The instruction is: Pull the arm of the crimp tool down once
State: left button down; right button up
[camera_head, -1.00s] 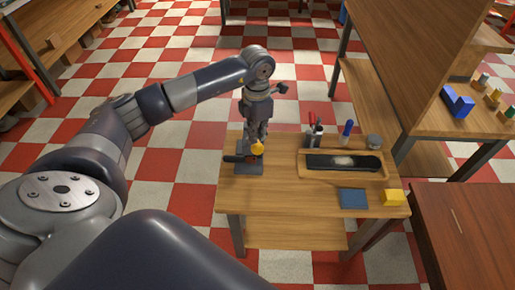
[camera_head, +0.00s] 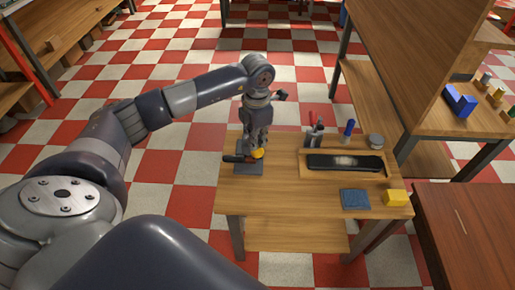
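The crimp tool (camera_head: 248,169) stands at the left end of the small wooden table, with a dark grey base and a dark part sticking out to the left. A yellow-orange knob (camera_head: 259,154), apparently the end of its arm, shows low over the base. My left gripper (camera_head: 256,148) points down from above, with its fingertips at the knob and partly covering it. They look to be touching it, but the fingers are too small and overlapped to tell whether they are open or shut. My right gripper is out of view.
The wooden table (camera_head: 285,195) also holds a tray (camera_head: 379,178) with a black pad (camera_head: 345,162), a blue pen-like thing (camera_head: 349,129), a grey round container (camera_head: 376,142), a blue cloth-like square (camera_head: 355,199) and a yellow block (camera_head: 396,198). The table's front left is clear.

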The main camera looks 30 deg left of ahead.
aim_at(257, 152)
pick_arm(q)
jog(key=shift+s+f, duration=0.15)
jog(key=shift+f, duration=0.15)
jog(key=shift+s+d+f+b, duration=0.25)
jog(key=shift+s+f+b, duration=0.15)
jog(key=shift+f+b, duration=0.25)
jog(key=shift+f, duration=0.2)
jog(key=shift+s+d+f+b, duration=0.15)
jog(key=shift+f+b, duration=0.1)
jog(key=shift+f, duration=0.15)
jog(key=shift+s+d+f+b, duration=0.1)
jog(key=shift+f+b, duration=0.15)
jog(key=shift+f, duration=0.15)
